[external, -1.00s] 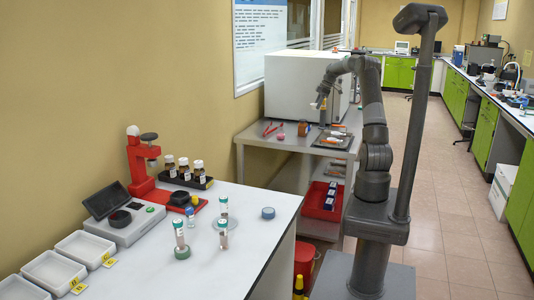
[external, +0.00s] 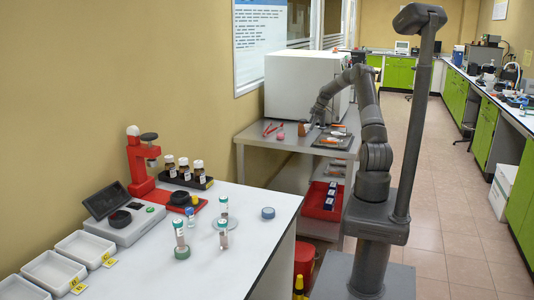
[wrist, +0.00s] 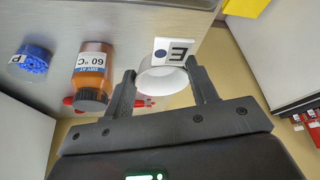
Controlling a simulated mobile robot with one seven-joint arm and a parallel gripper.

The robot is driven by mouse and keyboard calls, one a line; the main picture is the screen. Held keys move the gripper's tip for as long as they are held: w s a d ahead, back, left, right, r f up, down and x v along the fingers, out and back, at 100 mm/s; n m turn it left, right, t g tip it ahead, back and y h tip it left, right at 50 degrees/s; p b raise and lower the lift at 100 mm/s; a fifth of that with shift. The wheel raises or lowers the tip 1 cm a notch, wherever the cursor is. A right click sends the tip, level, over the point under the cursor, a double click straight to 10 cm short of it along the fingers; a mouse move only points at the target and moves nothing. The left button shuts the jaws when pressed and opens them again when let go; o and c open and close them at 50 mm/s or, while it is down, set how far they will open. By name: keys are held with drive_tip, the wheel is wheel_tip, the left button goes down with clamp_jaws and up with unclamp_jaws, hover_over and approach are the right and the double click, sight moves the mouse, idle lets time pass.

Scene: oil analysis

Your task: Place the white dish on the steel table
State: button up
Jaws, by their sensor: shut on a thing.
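In the wrist view, my gripper (wrist: 162,74) is shut on the white dish (wrist: 160,82), a small round cup with one finger on each side. A white tag marked E shows at its rim. In the external view my gripper (external: 314,121) is low over the grey steel table (external: 258,141), in front of the white box-shaped unit. The table top also shows in the wrist view (wrist: 135,22). The dish is too small to make out clearly in the external view. I cannot tell whether it touches the table.
A brown bottle (wrist: 92,75) labelled 60 °C and a jar of blue granules (wrist: 32,62) stand beside the dish. Red tongs (external: 272,128) lie left on the table. A dark tray (external: 333,141) with tools lies to the right.

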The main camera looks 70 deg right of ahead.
hover_over(299, 141)
drive_tip(key=s, duration=0.2)
drive_tip(key=f, duration=0.3)
drive_tip(key=shift+w+f, duration=0.25)
drive_tip(key=shift+f, duration=1.95)
drive_tip(key=shift+f, duration=0.2)
drive_tip(key=o, duration=1)
drive_tip(key=shift+c, duration=0.2)
drive_tip(key=shift+r, duration=0.1)
